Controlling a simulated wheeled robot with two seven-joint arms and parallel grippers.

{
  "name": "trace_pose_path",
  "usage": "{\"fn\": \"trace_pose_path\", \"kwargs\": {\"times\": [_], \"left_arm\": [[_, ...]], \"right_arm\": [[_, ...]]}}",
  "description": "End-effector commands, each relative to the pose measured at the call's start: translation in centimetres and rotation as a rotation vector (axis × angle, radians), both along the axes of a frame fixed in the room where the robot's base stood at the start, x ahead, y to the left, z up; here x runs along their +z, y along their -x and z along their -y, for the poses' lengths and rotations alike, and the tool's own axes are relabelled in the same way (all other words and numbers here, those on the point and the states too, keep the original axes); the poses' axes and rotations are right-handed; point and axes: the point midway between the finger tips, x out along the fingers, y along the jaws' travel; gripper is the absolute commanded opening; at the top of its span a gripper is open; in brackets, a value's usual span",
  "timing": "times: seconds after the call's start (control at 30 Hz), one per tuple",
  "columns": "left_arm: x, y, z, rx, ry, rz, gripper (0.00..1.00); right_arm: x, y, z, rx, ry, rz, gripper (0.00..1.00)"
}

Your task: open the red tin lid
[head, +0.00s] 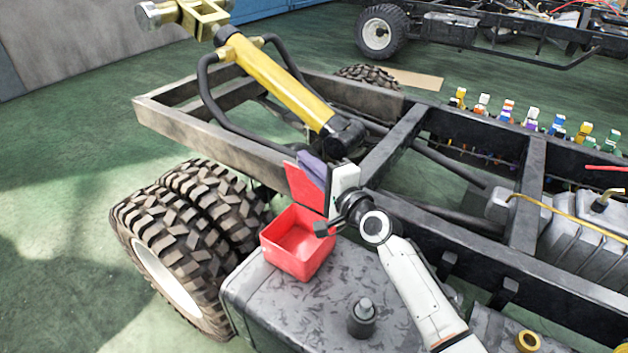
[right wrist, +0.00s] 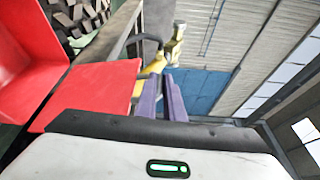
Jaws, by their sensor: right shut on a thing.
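The red tin (head: 300,250) stands on a grey metal box on the chassis frame, its inside open to view and empty. Its red lid (head: 303,188) stands raised, about upright, at the back of the tin; it also shows in the right wrist view (right wrist: 97,88), left of the fingers. My right gripper (head: 312,168), with purple fingers, is at the lid, above and behind the tin. Its fingers (right wrist: 162,98) are close together, shut on the lid; the exact contact is hard to see. My left gripper is not in view.
The grey box (head: 265,300) carries a dark cylindrical fitting (head: 362,318) right of the tin. Large tyres (head: 175,225) stand to the left. A yellow hydraulic cylinder (head: 280,82) and dark frame rails lie behind. Coloured connectors (head: 507,110) line the far rail.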

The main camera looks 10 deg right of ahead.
Motion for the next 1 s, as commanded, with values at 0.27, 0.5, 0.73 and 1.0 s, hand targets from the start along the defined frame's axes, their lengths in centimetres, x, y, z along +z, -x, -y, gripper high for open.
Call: {"fn": "trace_pose_path", "kwargs": {"times": [0.27, 0.5, 0.73, 1.0], "left_arm": [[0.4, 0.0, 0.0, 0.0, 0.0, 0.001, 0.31], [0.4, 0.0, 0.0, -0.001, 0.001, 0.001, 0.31], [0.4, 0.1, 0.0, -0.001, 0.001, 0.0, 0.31], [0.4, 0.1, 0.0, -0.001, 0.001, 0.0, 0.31]], "right_arm": [[-0.1, -1.6, 1.7, 0.002, -0.064, -0.073, 0.0], [-0.2, -2.0, 2.2, 0.003, -0.092, -0.103, 0.0], [-0.3, -2.0, 2.1, 0.004, -0.095, -0.107, 0.0], [-0.3, -2.0, 2.1, 0.006, -0.094, -0.107, 0.27]]}}
